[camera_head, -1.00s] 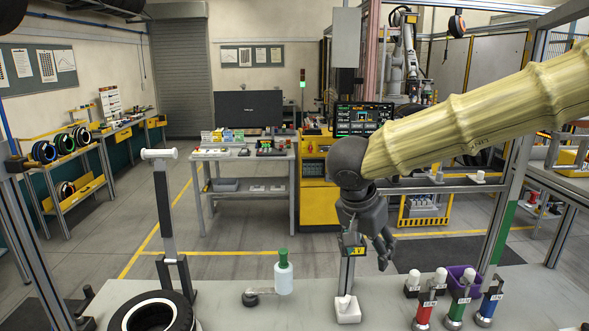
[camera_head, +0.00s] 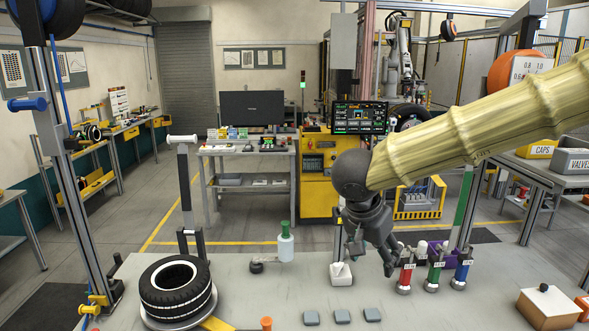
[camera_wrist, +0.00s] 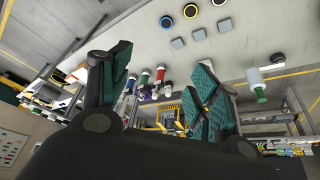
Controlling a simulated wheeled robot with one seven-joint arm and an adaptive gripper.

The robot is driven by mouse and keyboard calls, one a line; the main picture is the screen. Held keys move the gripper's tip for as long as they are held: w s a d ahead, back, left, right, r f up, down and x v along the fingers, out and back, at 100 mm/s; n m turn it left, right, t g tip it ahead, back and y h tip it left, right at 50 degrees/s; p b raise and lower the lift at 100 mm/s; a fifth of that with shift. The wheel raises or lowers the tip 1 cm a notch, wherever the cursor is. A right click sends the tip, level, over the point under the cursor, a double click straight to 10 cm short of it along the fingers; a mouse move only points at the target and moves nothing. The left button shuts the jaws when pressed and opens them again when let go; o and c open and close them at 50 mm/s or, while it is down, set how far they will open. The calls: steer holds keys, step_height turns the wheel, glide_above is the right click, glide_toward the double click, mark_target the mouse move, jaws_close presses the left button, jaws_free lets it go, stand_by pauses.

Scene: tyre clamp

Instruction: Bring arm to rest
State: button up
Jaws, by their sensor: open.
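My gripper (camera_head: 371,262) hangs down from my arm above the back right part of the workbench (camera_head: 260,300). It is open, and nothing shows between its fingers. In the wrist view the teal finger pads (camera_wrist: 165,85) stand apart, with the bench and room behind them. A small white block-shaped holder (camera_head: 341,274) stands just left of and below the fingers. Red, green and blue cylinders (camera_head: 435,275) stand just to the right of the fingers.
A tyre (camera_head: 176,290) lies on a round stand at the left, beside an upright clamp lever (camera_head: 186,190). A green-capped bottle (camera_head: 285,242) stands at the back. Several grey pads (camera_head: 341,316) lie at the front. A box (camera_head: 547,307) is at the right. The middle of the bench is clear.

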steer(key=w+d+f+n+t+h+b, duration=0.1)
steer(key=d+f+b, duration=0.1)
steer(key=f, duration=1)
steer(key=w+d+f+h+b, duration=0.1)
steer(key=w+d+f+b, duration=0.1)
steer(key=f, duration=1)
steer(key=s+d+f+n+y+b, duration=0.1)
steer(key=s+f+n+b, duration=0.15)
steer(key=f, duration=0.65)
steer(key=s+f+n+b, duration=0.1)
steer(key=s+f, duration=0.3)
steer(key=f, duration=0.5)
steer(key=s+f+n+y+b, duration=0.2)
steer(key=s+f+y+b, duration=0.15)
steer(key=s+f, duration=0.95)
steer(key=s+d+f+n+g+b, duration=0.1)
steer(key=s+f+n+g+b, duration=0.1)
steer(key=s+f, duration=1)
steer(key=s+g+y+b, duration=0.1)
steer(key=s+g, duration=0.1)
steer(key=s, duration=0.1)
steer(key=shift+s, duration=0.4)
